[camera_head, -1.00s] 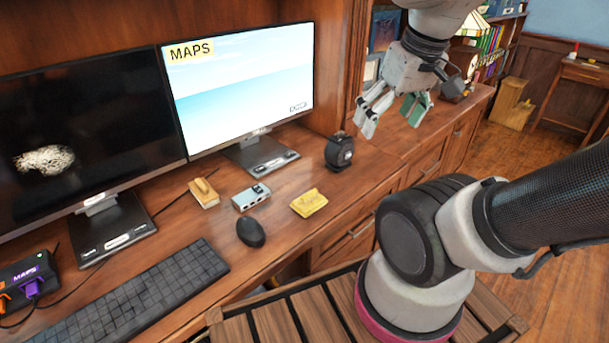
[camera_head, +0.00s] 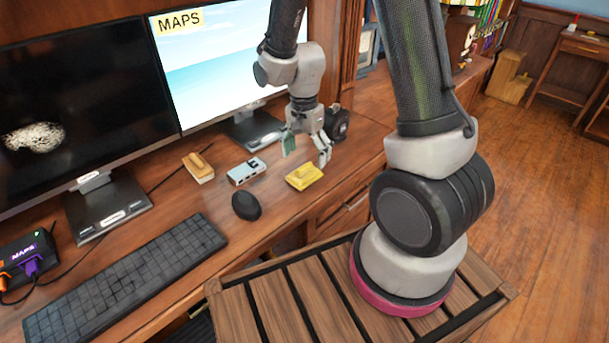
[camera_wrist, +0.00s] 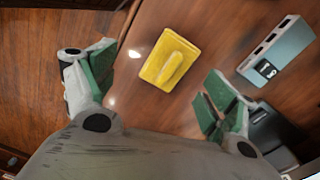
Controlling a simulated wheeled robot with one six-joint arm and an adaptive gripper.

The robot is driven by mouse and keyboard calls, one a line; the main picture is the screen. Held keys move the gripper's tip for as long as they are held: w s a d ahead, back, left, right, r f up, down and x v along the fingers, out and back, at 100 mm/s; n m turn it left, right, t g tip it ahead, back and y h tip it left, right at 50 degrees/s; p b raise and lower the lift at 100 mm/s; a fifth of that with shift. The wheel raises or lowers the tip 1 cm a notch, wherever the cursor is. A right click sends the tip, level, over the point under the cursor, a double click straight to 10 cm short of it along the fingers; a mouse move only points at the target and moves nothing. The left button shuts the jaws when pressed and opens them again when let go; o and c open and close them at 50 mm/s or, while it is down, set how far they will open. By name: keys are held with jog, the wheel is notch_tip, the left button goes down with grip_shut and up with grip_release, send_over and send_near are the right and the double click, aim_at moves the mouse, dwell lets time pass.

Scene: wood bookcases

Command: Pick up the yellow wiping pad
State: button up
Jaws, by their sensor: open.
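The yellow wiping pad (camera_head: 304,176) lies flat on the wooden desk, near its front edge. It has a raised yellow grip along its top and also shows in the wrist view (camera_wrist: 171,60), ahead of and between my fingers. My gripper (camera_head: 307,152) is open and empty, pointing down just above and behind the pad. In the wrist view its green-padded fingers (camera_wrist: 158,88) are spread wide on either side, apart from the pad. Nothing hides the pad in the wrist view.
A grey-blue port hub (camera_head: 246,171) sits left of the pad, and a wood-handled block (camera_head: 198,168) lies farther left. A black mouse (camera_head: 246,205) and keyboard (camera_head: 125,275) are in front. Monitors line the back.

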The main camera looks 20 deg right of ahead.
aim_at(304, 166)
jog(key=shift+w+a+m+t, duration=0.1)
jog(key=shift+w+m+t, duration=0.1)
jog(key=shift+w+m, duration=0.3)
jog(key=shift+w+a+m+t, duration=0.1)
jog(key=shift+w+m+t, duration=0.1)
jog(key=shift+m, duration=0.5)
jog(key=shift+f+m, duration=0.15)
jog(key=shift+m, duration=0.15)
jog(key=f, duration=0.7)
jog(key=shift+w+d+f, duration=0.15)
jog(key=shift+d+f, duration=0.1)
jog(key=c, duration=1.2)
